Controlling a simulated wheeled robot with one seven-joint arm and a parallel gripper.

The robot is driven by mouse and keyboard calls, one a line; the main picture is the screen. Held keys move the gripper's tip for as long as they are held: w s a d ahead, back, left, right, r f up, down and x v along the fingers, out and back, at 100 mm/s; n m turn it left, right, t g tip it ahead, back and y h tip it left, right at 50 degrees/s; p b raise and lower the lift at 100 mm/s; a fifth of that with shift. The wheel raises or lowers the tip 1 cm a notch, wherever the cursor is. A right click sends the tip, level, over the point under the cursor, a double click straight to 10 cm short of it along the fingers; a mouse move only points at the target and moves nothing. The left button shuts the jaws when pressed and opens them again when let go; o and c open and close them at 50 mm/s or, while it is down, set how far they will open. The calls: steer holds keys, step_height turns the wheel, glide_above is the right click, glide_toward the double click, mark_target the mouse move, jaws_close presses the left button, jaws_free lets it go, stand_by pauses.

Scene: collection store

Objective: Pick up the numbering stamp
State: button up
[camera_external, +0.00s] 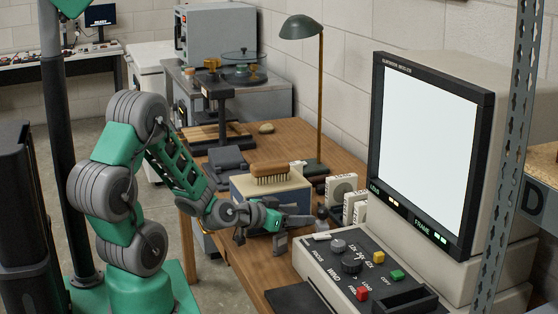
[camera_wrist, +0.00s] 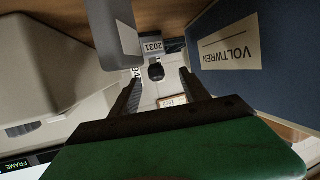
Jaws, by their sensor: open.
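The numbering stamp (camera_wrist: 151,46) appears to be the grey piece in the wrist view with a "2031" label and a round black knob. It lies ahead of my gripper (camera_wrist: 160,76), roughly in line with the gap between the fingers. The fingers are apart and nothing is held. In the external view my gripper (camera_external: 296,228) is low over the wooden table, in front of the box. A small grey and dark object (camera_external: 321,215) just beyond the fingertips looks like the stamp, partly hidden. I cannot tell its distance exactly.
A blue box (camera_external: 285,192) with a cream top carries a wooden brush (camera_external: 271,170); its "VOLTWREN" side (camera_wrist: 228,54) is close on the right in the wrist view. White cases (camera_external: 340,185) stand behind. A large screen reader (camera_external: 425,155) and its control panel (camera_external: 350,268) bound the right. A lamp (camera_external: 319,95) stands behind.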

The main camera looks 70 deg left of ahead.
mark_target(318, 214)
steer(key=shift+m+h, duration=0.3)
steer(key=shift+h, duration=0.1)
steer(key=x, duration=0.8)
steer(key=shift+w+d+r+p, duration=0.1)
steer(key=shift+w+d+p, duration=0.15)
steer(key=shift+p, duration=0.1)
steer(key=shift+c, duration=0.2)
jaws_close()
